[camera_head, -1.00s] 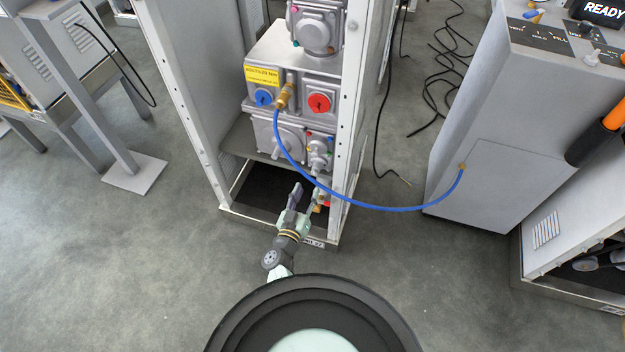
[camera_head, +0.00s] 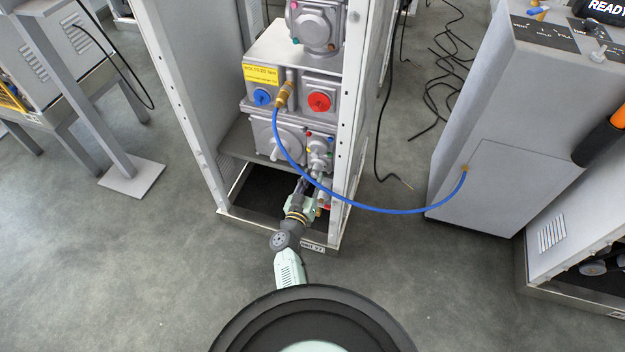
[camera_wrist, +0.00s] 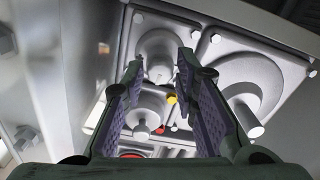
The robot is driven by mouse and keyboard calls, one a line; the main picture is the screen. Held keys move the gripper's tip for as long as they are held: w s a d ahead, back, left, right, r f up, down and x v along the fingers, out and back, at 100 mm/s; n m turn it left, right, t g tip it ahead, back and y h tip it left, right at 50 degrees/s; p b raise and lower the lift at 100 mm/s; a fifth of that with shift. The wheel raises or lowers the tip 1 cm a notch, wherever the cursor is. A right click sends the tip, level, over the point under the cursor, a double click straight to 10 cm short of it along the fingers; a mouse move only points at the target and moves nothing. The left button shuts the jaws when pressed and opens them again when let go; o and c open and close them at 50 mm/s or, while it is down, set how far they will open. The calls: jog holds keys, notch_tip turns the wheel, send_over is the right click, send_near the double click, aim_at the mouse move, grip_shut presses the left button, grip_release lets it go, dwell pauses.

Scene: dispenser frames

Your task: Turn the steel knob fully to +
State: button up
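A grey metal unit (camera_head: 278,126) sits low in the rack, with a large round plate and a smaller grey steel knob (camera_head: 318,152) on its face. Coloured dots surround the smaller knob. My gripper (camera_head: 306,184) is just below and in front of the unit. In the wrist view my gripper (camera_wrist: 160,72) is open, its two fingers apart. A grey knob with a round base (camera_wrist: 159,52) shows between and beyond the fingertips. Another grey knob (camera_wrist: 146,116) shows between the fingers, near yellow and red dots. I cannot tell whether a finger touches either. No + mark is readable.
A blue hose (camera_head: 380,209) loops from a brass fitting (camera_head: 284,94) to a grey cabinet (camera_head: 490,160), passing close to my gripper. Rack posts (camera_head: 350,130) stand on both sides. A blue knob (camera_head: 262,97) and red knob (camera_head: 319,101) are above.

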grip_shut()
jog(key=shift+m, duration=0.3)
jog(key=m, duration=0.2)
jog(key=shift+m, duration=0.4)
jog(key=m, duration=0.4)
jog(key=shift+m, duration=0.3)
jog(key=m+b, duration=0.1)
jog(key=m, duration=0.4)
jog(key=shift+a+m+b, duration=0.1)
jog(key=shift+m+b, duration=0.45)
jog(key=shift+m, duration=1.95)
